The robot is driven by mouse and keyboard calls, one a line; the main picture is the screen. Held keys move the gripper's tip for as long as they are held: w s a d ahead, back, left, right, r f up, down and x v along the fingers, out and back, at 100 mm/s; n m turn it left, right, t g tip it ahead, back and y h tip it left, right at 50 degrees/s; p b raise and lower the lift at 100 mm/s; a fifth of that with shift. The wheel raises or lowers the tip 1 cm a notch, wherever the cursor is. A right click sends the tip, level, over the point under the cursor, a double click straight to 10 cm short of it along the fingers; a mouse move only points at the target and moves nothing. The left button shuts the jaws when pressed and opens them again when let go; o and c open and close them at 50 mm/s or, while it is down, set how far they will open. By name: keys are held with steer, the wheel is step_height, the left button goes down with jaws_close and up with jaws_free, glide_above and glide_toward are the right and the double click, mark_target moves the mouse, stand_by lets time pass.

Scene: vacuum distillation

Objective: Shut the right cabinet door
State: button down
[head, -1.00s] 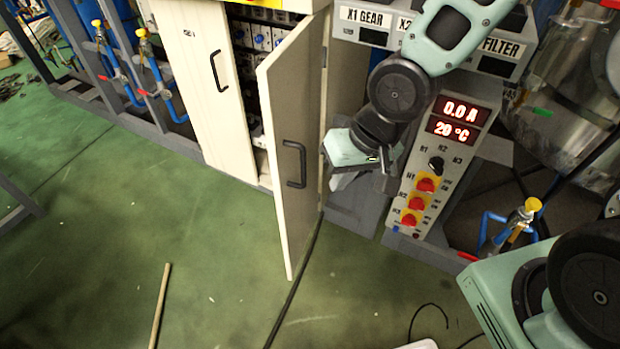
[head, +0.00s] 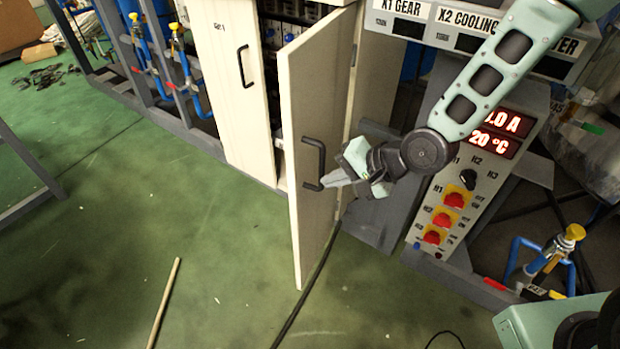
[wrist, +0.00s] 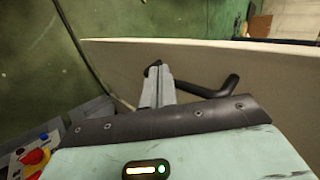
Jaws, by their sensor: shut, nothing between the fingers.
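The right cabinet door (head: 305,225) is a cream panel standing ajar, its free edge swung out toward me. Its black bar handle (head: 309,165) is on the face toward my arm. My gripper (head: 328,181) is shut and empty, on the handle side of the door, with its tips overlapping the lower part of the handle in the head view. In the wrist view the shut fingers (wrist: 156,86) point at the door panel (wrist: 255,65), across the handle (wrist: 217,90). I cannot tell whether they touch it.
The left cabinet door (head: 262,125) looks closed. A control panel (head: 470,175) with red knobs stands close to the right of my arm. A wooden stick (head: 164,300) and a dark cable (head: 310,280) lie on the green floor.

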mark_target(297, 180)
steer(key=shift+w+a+f, duration=0.25)
steer(key=shift+w+a, duration=0.2)
steer(key=shift+a, duration=0.35)
steer(key=shift+w+a+f, duration=0.2)
steer(key=shift+w+a, duration=0.2)
steer(key=shift+a, duration=0.45)
steer(key=shift+w+a+f, duration=0.25)
steer(key=shift+w+a, duration=0.2)
steer(key=shift+a, duration=0.35)
steer(key=shift+a, duration=0.1)
